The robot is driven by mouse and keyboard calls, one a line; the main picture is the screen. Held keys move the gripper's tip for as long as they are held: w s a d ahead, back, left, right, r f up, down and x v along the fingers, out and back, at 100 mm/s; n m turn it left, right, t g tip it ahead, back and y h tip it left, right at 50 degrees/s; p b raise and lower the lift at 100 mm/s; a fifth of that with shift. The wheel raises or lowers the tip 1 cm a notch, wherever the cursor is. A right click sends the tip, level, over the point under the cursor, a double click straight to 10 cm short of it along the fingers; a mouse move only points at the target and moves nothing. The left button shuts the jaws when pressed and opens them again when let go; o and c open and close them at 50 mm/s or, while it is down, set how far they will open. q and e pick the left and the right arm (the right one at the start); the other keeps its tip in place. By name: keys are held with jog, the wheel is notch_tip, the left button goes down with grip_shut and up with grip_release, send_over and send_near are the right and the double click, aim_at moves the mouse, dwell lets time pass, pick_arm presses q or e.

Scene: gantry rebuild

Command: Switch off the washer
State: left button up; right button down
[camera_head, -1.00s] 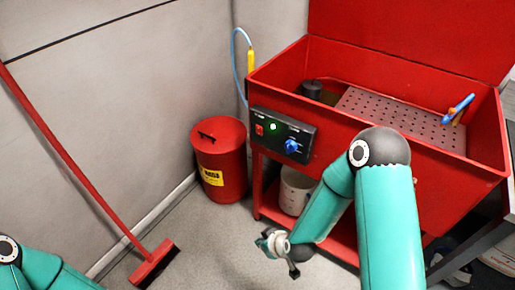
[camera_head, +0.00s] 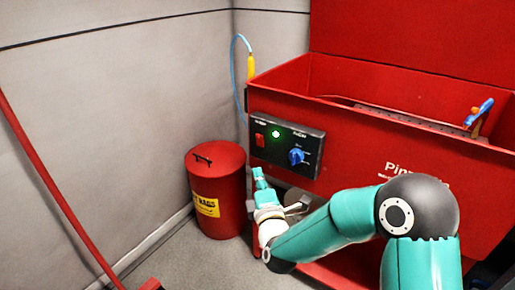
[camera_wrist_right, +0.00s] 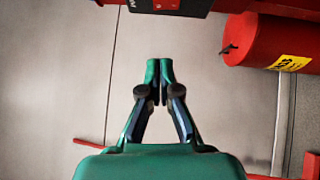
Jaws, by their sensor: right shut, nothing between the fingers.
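The washer (camera_head: 370,140) is a red open-topped tub with a raised red lid, on the right in the head view. Its black control panel (camera_head: 280,168) carries a red switch (camera_head: 259,140) at left, a lit green lamp (camera_head: 275,134) and a blue knob (camera_head: 297,156). My right gripper (camera_head: 258,172) is shut and empty, just below the panel's left end. The wrist view shows its closed fingertips (camera_wrist_right: 159,68) pointing toward the panel, whose edge and red switch (camera_wrist_right: 166,4) show at the top, apart from the fingers. My left gripper is not in view.
A red lidded bin (camera_head: 222,205) with a yellow label stands left of the washer, close to my right gripper. A red broom handle (camera_head: 50,185) leans at the left wall. A blue hose with a yellow fitting (camera_head: 250,68) rises behind the washer.

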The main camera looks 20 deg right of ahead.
jog(key=shift+w, duration=0.1)
send_near(256, 137)
jog(key=w+a, duration=0.2)
jog(key=w, duration=0.1)
jog(key=w+d, duration=0.3)
jog(key=shift+r+b, duration=0.15)
jog(key=shift+b, duration=0.25)
jog(key=shift+s, duration=0.1)
